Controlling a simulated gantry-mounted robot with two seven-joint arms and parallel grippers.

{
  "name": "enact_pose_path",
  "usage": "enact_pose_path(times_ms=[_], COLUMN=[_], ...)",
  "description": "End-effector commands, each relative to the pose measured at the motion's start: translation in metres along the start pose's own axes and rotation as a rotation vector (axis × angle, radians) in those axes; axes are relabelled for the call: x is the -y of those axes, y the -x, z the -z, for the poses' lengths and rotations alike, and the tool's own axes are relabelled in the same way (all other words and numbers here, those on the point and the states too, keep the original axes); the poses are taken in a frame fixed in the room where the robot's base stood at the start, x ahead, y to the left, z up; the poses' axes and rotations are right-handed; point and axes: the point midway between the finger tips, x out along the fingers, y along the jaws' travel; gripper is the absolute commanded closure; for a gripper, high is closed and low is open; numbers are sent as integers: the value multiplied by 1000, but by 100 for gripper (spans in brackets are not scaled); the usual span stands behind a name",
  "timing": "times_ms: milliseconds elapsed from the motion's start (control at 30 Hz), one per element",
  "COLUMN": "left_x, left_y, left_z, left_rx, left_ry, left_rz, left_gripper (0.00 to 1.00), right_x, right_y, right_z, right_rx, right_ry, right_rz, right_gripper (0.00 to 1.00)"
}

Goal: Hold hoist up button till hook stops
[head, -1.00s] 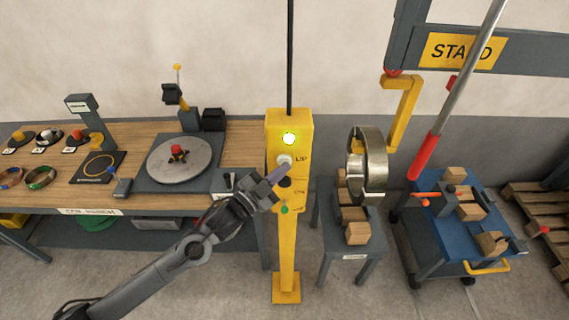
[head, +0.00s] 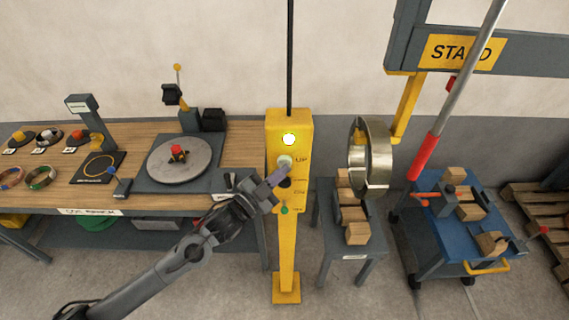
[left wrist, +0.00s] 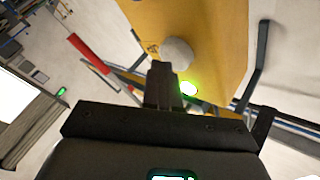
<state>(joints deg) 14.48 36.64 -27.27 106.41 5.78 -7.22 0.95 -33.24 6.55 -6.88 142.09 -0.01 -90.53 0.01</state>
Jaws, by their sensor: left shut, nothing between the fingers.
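The yellow hoist control post (head: 287,235) stands in the middle of the head view. Its pale round button (head: 285,161), marked UP, sits below a lit yellow-green lamp (head: 288,139). My left gripper (head: 277,177) is shut and empty, its tip at the button's lower edge; whether it presses cannot be told. In the left wrist view the shut fingers (left wrist: 163,83) overlap the edge of the pale button (left wrist: 177,53). The yellow hook (head: 409,104) rises against the grey beam, its upper part hidden. A metal coil (head: 384,160) hangs on it. My right gripper is not in view.
A wooden workbench (head: 235,139) with a round turntable (head: 205,164) is at left. A grey stand (head: 365,270) with wooden blocks is below the coil. A blue cart (head: 425,215) stands at right, near a red-gripped pole (head: 425,155). A pallet (head: 540,205) lies far right.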

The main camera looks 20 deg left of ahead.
Motion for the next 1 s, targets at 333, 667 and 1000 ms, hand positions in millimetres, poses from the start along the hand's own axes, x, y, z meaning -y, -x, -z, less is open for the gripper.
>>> enact_pose_path(times_ms=[333,667,1000], left_x=[-7,-7,-20], left_y=[10,10,28], left_z=[7,8,22], left_rx=[1,0,0], left_ry=[0,0,2], left_rz=[0,0,-2], left_gripper=[100,100,100], right_x=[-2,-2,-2], right_y=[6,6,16], right_z=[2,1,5], right_rx=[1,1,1], right_ry=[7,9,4], right_rz=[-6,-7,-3], right_gripper=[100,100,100])
